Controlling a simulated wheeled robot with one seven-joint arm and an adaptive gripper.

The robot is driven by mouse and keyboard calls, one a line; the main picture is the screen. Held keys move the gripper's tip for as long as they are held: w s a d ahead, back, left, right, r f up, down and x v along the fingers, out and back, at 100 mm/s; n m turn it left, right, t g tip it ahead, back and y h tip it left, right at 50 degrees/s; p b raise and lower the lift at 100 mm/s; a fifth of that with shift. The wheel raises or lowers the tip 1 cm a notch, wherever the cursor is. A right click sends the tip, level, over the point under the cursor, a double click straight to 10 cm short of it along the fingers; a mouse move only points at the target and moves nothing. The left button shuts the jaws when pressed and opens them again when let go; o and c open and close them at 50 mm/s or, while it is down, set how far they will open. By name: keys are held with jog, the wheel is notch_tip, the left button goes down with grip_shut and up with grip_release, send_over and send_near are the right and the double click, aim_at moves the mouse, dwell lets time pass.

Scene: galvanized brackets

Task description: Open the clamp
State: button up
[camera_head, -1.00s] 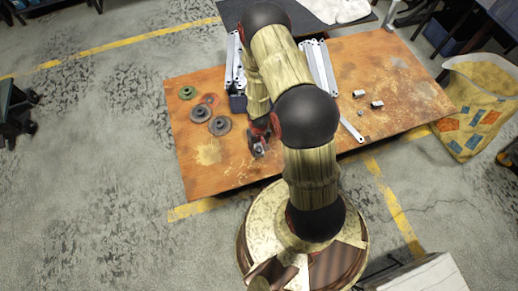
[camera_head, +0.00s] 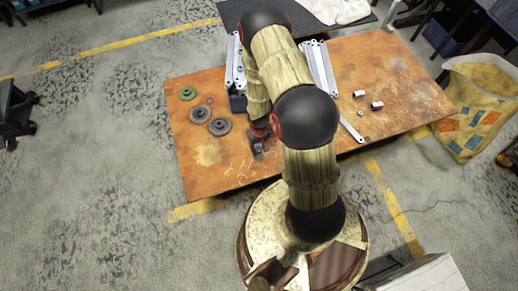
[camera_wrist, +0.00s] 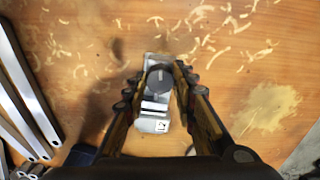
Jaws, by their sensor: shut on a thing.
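The clamp (camera_wrist: 153,107) is a small silver-grey block with a dark round knob (camera_wrist: 160,79) on top and a white label at its near end. It stands on the orange-brown worn table. In the wrist view, my gripper (camera_wrist: 161,72) has one finger on each side of the knob and is shut on it. In the head view, my gripper (camera_head: 259,146) is low over the table's front middle, and the clamp there is too small and covered to make out clearly.
Long metal brackets (camera_head: 318,66) lie behind my arm. Small metal parts (camera_head: 376,105) lie on the right. The front left table area is clear.

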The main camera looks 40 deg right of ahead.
jog(key=n, duration=0.4)
jog(key=shift+p, duration=0.3)
jog(key=n, duration=0.4)
jog(key=n+p, duration=0.1)
jog(key=n, duration=0.9)
jog(key=o, duration=1.1)
